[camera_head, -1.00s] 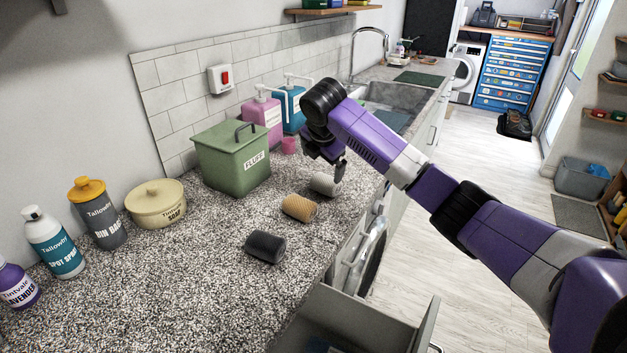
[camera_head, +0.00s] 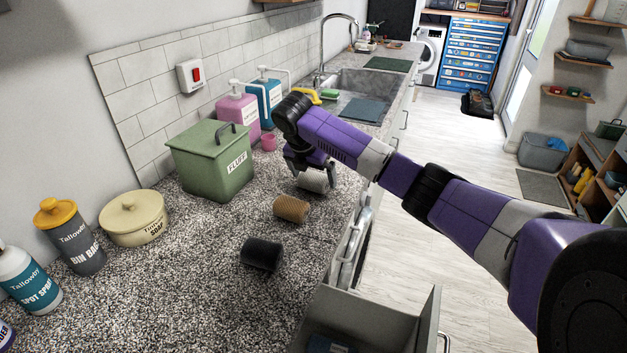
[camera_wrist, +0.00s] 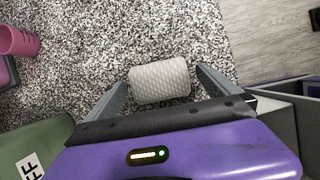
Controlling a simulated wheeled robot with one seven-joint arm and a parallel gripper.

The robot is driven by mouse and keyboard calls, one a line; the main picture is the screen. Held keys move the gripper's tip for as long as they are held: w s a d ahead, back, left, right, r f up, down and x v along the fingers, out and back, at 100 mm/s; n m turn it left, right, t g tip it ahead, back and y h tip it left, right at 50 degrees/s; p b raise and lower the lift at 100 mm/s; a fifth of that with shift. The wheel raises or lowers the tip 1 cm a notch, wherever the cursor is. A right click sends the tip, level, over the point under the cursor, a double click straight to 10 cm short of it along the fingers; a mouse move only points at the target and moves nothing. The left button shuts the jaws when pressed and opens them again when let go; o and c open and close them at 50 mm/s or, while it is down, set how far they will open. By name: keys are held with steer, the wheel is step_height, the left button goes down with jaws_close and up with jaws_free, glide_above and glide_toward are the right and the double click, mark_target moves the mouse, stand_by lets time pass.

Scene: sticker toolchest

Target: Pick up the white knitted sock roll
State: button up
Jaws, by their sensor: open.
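The white knitted sock roll (camera_head: 313,181) lies on its side on the speckled worktop, near the front edge. In the wrist view the sock roll (camera_wrist: 160,80) sits between the two finger plates of my gripper (camera_wrist: 162,88), with a gap on each side. My gripper (camera_head: 312,176) is open and low over the roll in the head view. The fingers partly hide the roll there. I cannot tell how far down the fingertips reach.
A tan roll (camera_head: 291,209) and a black roll (camera_head: 261,254) lie nearer on the worktop (camera_head: 190,290). A green lidded FLUFF bin (camera_head: 212,165) stands left of my gripper, with a pink cup (camera_head: 268,142) behind. An open drawer (camera_head: 372,315) juts out in front.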

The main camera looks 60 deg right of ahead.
mark_target(315, 174)
steer(key=shift+x, duration=0.8)
steer(key=shift+c, duration=0.4)
steer(key=c, duration=1.3)
steer(key=shift+r, duration=0.1)
step_height(315, 174, up, 20)
steer(key=shift+f, duration=0.1)
